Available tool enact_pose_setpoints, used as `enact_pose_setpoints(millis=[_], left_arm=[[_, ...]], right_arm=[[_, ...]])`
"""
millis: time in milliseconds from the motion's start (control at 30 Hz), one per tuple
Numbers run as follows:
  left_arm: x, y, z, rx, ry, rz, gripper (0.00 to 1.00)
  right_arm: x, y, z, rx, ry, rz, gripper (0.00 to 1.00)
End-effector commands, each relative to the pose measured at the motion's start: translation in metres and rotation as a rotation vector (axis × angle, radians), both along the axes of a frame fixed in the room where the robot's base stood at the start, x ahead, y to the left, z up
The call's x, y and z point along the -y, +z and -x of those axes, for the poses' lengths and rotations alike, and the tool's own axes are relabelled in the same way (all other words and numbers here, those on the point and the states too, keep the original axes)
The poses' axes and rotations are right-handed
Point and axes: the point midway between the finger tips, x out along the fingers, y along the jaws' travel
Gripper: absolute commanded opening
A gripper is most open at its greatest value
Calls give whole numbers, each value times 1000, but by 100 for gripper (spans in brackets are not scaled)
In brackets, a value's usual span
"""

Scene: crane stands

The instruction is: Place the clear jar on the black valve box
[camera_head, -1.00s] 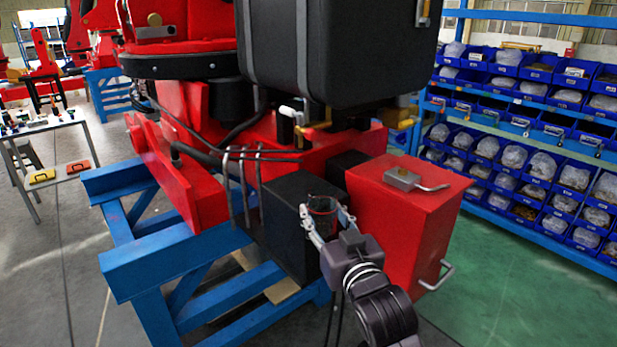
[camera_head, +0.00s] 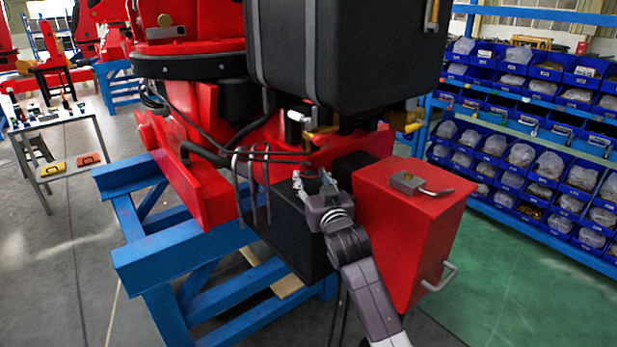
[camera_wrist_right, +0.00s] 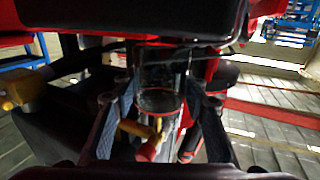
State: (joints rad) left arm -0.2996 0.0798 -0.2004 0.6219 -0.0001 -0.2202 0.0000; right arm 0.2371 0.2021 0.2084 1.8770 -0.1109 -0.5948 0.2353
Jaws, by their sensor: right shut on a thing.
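The black valve box (camera_head: 292,232) stands on the blue crane stand, left of the red box, with its top partly hidden by my right gripper. My right gripper (camera_head: 313,181) comes in from the lower right, with its fingertips over or close to the box's top; I cannot tell if anything touches. The clear jar (camera_wrist_right: 163,72) shows between its two fingers in the right wrist view, and the gripper is shut on it. In the head view the jar is too hidden to make out. My left gripper is not in view.
A red box (camera_head: 405,225) with a grey latch stands right beside my right arm. Black hoses (camera_head: 255,152) and the large black case (camera_head: 345,50) are close behind and above the gripper. A blue bin rack (camera_head: 540,130) is at right; green floor lies before it.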

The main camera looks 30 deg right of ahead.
Motion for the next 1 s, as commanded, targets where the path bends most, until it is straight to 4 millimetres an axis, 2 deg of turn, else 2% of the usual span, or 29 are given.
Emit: enact_pose_setpoints(millis=[167,200,300,667,700,833,1000], left_arm=[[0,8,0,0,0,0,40],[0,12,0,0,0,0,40],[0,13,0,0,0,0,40],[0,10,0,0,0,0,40],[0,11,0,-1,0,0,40],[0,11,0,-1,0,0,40],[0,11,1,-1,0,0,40]], right_arm=[[8,3,-26,2,0,2,16],[8,-6,-24,-5,0,-1,16],[7,-13,-23,-1,1,0,16],[7,-18,-23,0,0,0,16],[7,-17,-23,0,0,0,44],[7,-17,-23,0,0,0,58],[7,-17,-23,0,0,1,58]])
